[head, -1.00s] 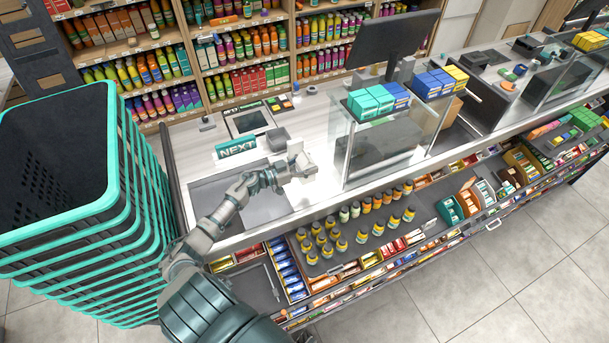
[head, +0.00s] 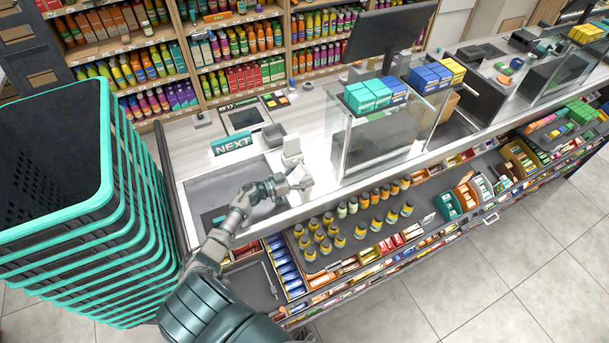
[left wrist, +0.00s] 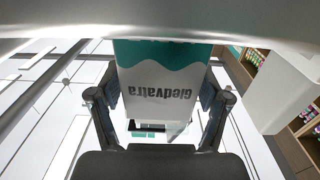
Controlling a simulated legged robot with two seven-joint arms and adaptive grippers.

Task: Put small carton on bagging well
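The small carton (left wrist: 165,85) is white with a teal wavy band and upside-down dark lettering. In the left wrist view it fills the space between the two fingers, whose pads lie against its sides. My left gripper (head: 298,180) is shut on it, above the counter at the right side of the bagging well. In the head view the carton is small and hard to separate from the gripper. The bagging well (head: 205,187) is a grey recess in the counter, partly covered by my left arm. A small green patch shows in it beside the arm. My right gripper is out of view.
A white upright device (head: 291,147) stands just behind the gripper. A NEXT sign (head: 232,143) stands behind the well. A glass screen (head: 341,140) rises to the right. Stacked baskets (head: 105,200) are at the left; small bottles (head: 361,229) stand in front.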

